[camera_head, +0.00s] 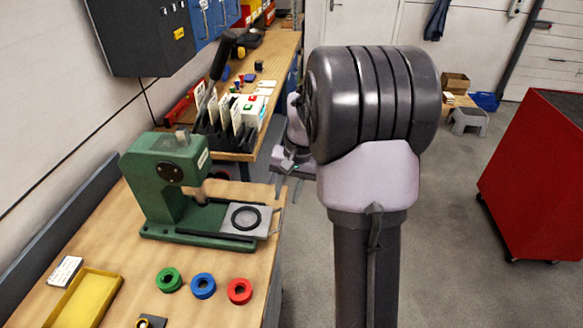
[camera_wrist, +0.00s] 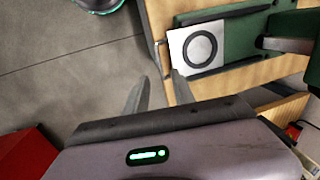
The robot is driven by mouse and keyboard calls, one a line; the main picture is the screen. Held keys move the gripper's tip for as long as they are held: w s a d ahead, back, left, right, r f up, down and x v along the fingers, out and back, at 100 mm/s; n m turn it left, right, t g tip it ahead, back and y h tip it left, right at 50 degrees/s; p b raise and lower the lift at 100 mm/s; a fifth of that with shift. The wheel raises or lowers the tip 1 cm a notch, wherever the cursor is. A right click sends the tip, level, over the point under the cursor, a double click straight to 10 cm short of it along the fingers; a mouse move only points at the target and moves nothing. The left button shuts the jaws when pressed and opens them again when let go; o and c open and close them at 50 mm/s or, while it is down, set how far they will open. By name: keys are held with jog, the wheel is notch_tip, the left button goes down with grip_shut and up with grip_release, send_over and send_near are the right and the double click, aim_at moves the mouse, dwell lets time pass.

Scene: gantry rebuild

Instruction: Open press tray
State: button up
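The green press (camera_head: 165,180) stands on the wooden bench, and part of it shows in the wrist view (camera_wrist: 240,38). Its tray (camera_head: 264,212) is a light grey plate with a black ring, at the right end of the press base by the bench edge. In the wrist view the tray (camera_wrist: 184,60) lies just ahead of my gripper (camera_wrist: 160,75), with a thin dark bar at its outer edge. My gripper is open, with a clear gap between the fingers and nothing in it. The right fingertip is close to the tray's corner; contact cannot be told.
Green, blue and red rings (camera_head: 240,291) lie in front of the press, beside a yellow tray (camera_head: 86,303). A second bench with cards and small parts (camera_head: 262,75) stands behind. A red cabinet (camera_head: 535,180) is at right. Open floor lies between.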

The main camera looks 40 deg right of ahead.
notch_tip(320, 180, up, 9)
jog(key=s+d+p, duration=0.1)
jog(key=p, duration=0.1)
jog(key=shift+d+r, duration=0.15)
jog(key=shift+s, duration=0.1)
